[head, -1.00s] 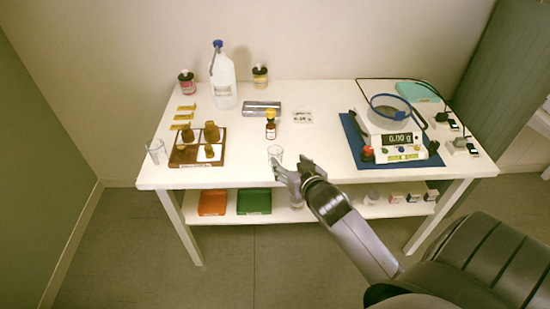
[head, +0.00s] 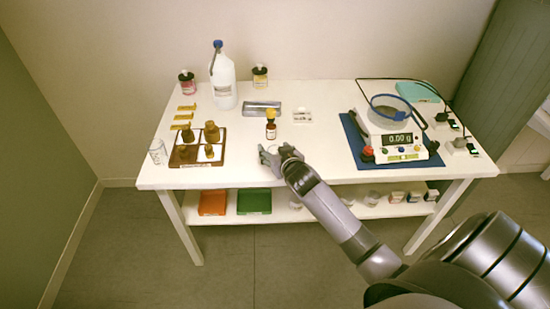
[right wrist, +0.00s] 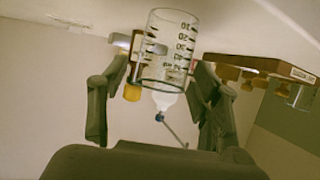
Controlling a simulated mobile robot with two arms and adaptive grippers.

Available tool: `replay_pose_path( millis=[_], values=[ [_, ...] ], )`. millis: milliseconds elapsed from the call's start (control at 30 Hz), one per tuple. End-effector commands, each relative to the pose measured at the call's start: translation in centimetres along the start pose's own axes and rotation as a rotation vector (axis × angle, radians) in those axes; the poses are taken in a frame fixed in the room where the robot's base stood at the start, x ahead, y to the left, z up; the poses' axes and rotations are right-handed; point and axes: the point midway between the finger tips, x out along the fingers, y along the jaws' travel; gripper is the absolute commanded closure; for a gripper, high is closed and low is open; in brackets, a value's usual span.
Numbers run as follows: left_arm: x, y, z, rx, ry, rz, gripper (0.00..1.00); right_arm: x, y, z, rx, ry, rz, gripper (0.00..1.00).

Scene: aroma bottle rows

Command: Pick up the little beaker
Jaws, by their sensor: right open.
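The little beaker is clear with black graduation marks. In the right wrist view the beaker (right wrist: 171,48) shows large, between the two fingers of my right gripper (right wrist: 160,75). The fingers are open, one on each side, and I cannot tell whether either touches the glass. In the head view my right gripper (head: 272,157) is at the front middle of the table and hides most of the beaker; only its rim (head: 272,148) shows. My left gripper is not in view.
A brown bottle (head: 271,126) stands just behind the beaker. Another glass beaker (head: 157,152) and a tray of brown bottles (head: 178,159) are at the left. A scale (head: 398,140) on a blue mat is at the right. The white tabletop (head: 325,150) is clear between.

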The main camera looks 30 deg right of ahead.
Motion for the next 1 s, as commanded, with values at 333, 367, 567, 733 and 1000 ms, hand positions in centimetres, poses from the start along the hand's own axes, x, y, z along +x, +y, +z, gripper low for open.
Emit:
replay_pose_path(
  millis=[333,367,567,733,1000],
  values=[
    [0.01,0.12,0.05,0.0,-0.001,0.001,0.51,0.01,-0.01,0.02,0.0,0.0,0.0,0.51],
    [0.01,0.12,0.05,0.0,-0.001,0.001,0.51,0.01,-0.01,0.02,0.0,0.0,0.0,0.53],
    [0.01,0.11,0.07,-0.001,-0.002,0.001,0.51,0.0,-0.01,0.03,0.0,-0.001,0.0,0.67],
    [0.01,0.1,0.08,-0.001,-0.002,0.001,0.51,0.0,-0.01,0.03,0.0,-0.001,0.0,0.78],
    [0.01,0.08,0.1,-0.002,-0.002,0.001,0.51,-0.01,-0.01,0.02,0.0,0.0,0.0,0.88]
  ],
)
